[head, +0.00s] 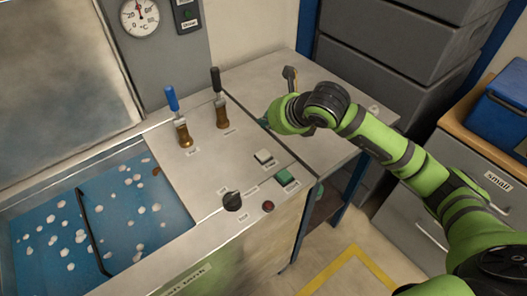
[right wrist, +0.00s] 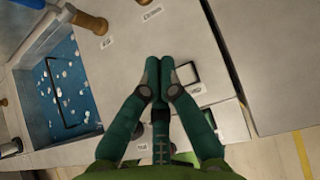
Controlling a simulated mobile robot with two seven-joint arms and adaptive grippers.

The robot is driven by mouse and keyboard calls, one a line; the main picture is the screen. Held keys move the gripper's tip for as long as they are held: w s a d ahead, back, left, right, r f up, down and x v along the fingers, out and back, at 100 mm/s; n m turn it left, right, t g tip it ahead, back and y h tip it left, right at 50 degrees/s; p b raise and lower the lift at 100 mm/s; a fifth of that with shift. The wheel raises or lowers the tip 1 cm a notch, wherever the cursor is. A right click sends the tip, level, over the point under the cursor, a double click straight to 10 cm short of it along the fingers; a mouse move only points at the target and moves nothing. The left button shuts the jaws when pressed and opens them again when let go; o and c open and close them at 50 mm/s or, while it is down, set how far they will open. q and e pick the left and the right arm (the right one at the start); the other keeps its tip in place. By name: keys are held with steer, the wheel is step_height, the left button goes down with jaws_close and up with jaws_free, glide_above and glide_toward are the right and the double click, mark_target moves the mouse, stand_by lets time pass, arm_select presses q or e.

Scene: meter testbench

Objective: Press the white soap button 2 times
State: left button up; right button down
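The white soap button (head: 263,156) is a small square on the grey panel, above a green button (head: 284,177). In the right wrist view the white button (right wrist: 187,74) shows just right of my fingertips, its left edge partly covered by a finger. My right gripper (right wrist: 158,62) has its two teal fingertips together with nothing between them. In the head view the right gripper (head: 264,122) is mostly hidden behind my wrist, above the panel behind the white button. I cannot tell its exact height above the panel. My left gripper is not in view.
Two levers, blue-handled (head: 172,98) and black-handled (head: 216,80), stand left of my gripper. A black knob (head: 232,201) and a red button (head: 268,206) sit at the panel's front. A blue basin (head: 150,217) with white pieces lies left. The side table (head: 330,150) is mostly clear.

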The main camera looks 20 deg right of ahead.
mark_target(266, 155)
steer(key=shift+f, duration=0.1)
step_height(266, 155, down, 8)
steer(key=b, duration=0.4)
steer(key=shift+b, duration=0.4)
steer(key=shift+f+b, duration=0.35)
stand_by(0.7)
steer(key=shift+f+b, duration=0.35)
steer(key=shift+b, duration=0.3)
steer(key=shift+f+b, duration=0.45)
steer(key=shift+b, duration=0.1)
stand_by(0.5)
stand_by(0.3)
steer(key=shift+r+p, duration=0.35)
steer(key=shift+r, duration=0.5)
